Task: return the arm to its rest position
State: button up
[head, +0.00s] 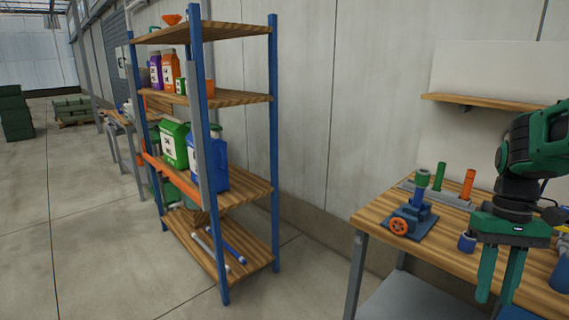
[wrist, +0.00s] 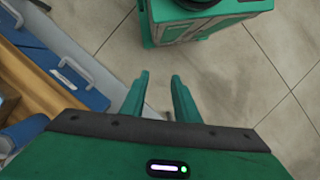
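My gripper (head: 500,285) hangs from my green and black arm at the right of the head view, fingers pointing down. It is in front of the wooden workbench (head: 450,255) in the picture. In the wrist view my gripper (wrist: 160,90) has its two green fingers apart, with only floor visible between them. It holds nothing. The upper arm is cut off by the right edge of the head view.
On the bench stand a blue fixture with an orange handwheel (head: 399,226), a green cylinder (head: 439,176) and an orange cylinder (head: 468,184). A blue-posted shelf (head: 240,185) with jugs stands left. Open floor (head: 85,230) lies further left.

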jog(key=s+a+f+m+t, duration=0.2)
jog(key=s+a+m, duration=0.1)
jog(key=s, duration=0.5)
jog(key=shift+s+a+t+h, duration=0.35)
jog(key=shift+a+t+h, duration=0.05)
jog(key=shift+a, duration=0.25)
